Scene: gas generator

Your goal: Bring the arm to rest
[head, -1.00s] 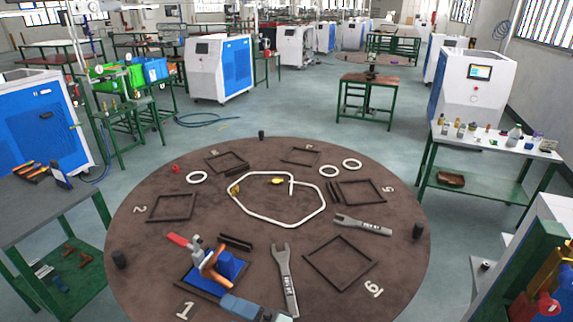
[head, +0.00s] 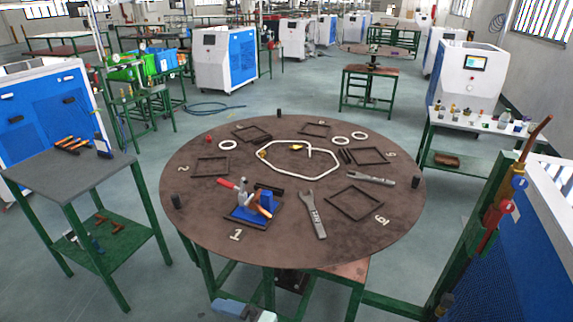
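A blue-grey part of my own arm (head: 243,311) shows at the bottom edge, below the round table's near rim. No gripper fingers can be seen on it, and I cannot tell which arm it belongs to. No other arm part is clear. The round brown table (head: 225,185) stands in front of me, apart from the arm part.
A wrench (head: 313,215), another wrench (head: 371,178), a white hose (head: 271,171) and several black frames lie on the table. A grey-topped green table (head: 65,178) stands left. A green frame with a blue panel (head: 530,240) stands right. Open floor lies beyond the table.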

